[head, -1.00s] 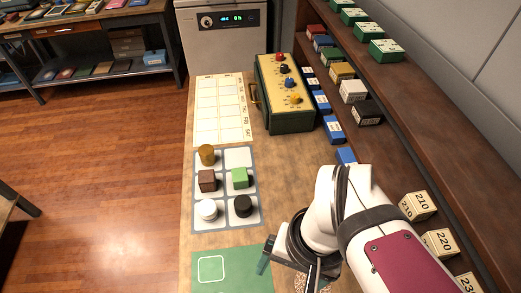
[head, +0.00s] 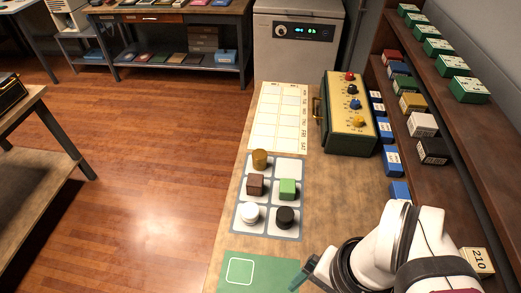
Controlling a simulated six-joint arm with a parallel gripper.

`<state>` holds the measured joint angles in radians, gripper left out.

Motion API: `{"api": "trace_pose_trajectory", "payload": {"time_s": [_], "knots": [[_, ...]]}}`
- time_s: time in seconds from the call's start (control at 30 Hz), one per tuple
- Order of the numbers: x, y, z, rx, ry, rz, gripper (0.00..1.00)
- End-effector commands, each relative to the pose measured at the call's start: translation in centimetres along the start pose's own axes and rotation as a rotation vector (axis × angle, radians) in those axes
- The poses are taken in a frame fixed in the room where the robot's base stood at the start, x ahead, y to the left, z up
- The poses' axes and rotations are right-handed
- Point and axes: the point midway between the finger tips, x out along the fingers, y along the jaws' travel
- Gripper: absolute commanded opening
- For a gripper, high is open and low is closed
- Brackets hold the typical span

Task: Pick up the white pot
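A small white round pot (head: 250,214) stands in the bottom-left cell of a grey-edged grid mat (head: 287,168) on the workbench. A black round pot (head: 285,217) stands in the cell to its right.
A green mat (head: 258,274) with a white outlined square lies in front of the grid. A yellow-faced box with coloured knobs (head: 347,115) stands at the back right. A shelf of small boxes (head: 422,125) runs along the right. A calendar sheet (head: 278,118) lies behind the grid.

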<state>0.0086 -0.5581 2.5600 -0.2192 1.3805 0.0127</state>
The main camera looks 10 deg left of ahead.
Motion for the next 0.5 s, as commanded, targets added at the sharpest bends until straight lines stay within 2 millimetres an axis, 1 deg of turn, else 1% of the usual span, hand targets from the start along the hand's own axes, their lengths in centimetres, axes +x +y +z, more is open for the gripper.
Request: {"api": "trace_pose_trajectory", "payload": {"time_s": [0.17,0.2,0.23,0.43,0.5], "knots": [[0.0,0.0,0.0,0.0,0.0,0.0,0.88],[0.0,0.0,0.0,0.0,0.0,0.0,0.94],[0.0,0.0,0.0,0.0,0.0,0.0,0.97],[0.0,0.0,0.0,-0.001,0.0,0.001,0.97],[0.0,-0.06,-0.2,-0.047,-0.013,0.027,0.97]]}}
